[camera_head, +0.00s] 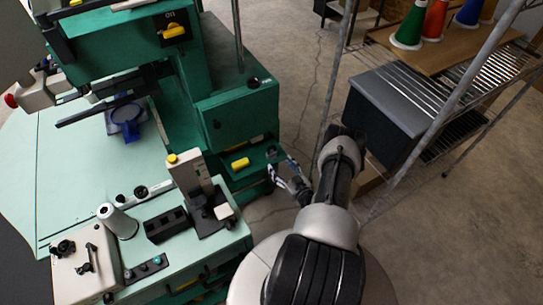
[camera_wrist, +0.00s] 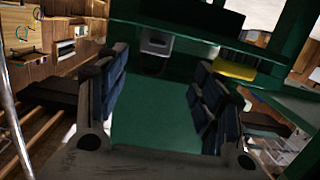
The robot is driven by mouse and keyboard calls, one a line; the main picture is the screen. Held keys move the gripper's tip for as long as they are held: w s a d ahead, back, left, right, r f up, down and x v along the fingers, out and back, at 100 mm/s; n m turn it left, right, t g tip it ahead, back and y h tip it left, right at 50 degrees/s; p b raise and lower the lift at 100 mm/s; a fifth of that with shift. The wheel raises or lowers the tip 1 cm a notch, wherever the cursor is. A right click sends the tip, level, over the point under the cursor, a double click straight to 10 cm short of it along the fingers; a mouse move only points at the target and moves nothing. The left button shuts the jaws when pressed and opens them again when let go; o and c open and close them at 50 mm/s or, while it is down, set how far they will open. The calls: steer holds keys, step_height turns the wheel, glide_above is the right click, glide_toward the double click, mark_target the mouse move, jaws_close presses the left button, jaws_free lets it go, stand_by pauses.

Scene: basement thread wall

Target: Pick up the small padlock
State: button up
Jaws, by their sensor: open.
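My gripper (camera_head: 286,176) is open and empty, in front of the green machine's lower body at the middle of the head view. In the wrist view the two dark padded fingers (camera_wrist: 158,95) stand wide apart, with a plain green surface between them. A small grey block with a dark loop, which looks like the padlock (camera_wrist: 155,43), sits on a green ledge beyond the fingers, above the gap between them. What seems to be the same small grey thing (camera_head: 271,153) shows just beyond the fingertips in the head view. The gripper appears apart from it.
A yellow block (camera_head: 240,163) is on the machine beside the padlock; yellow also shows in the wrist view (camera_wrist: 236,69). A wire shelf (camera_head: 450,95) with cones stands close at right.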

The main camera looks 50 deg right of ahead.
mark_target(273, 154)
steer(key=b+x, duration=0.1)
steer(key=x, duration=0.3)
steer(key=b+x, duration=0.1)
steer(key=x, duration=0.1)
steer(key=shift+d+f+b, duration=0.3)
steer(key=shift+d, duration=0.05)
steer(key=shift+w+d, duration=0.15)
steer(key=shift+w, duration=0.3)
steer(key=shift+s, duration=0.1)
steer(key=shift+c, duration=0.2)
steer(key=c, duration=1.2)
steer(key=shift+r, duration=0.1)
step_height(273, 154, up, 20)
steer(key=p, duration=0.7)
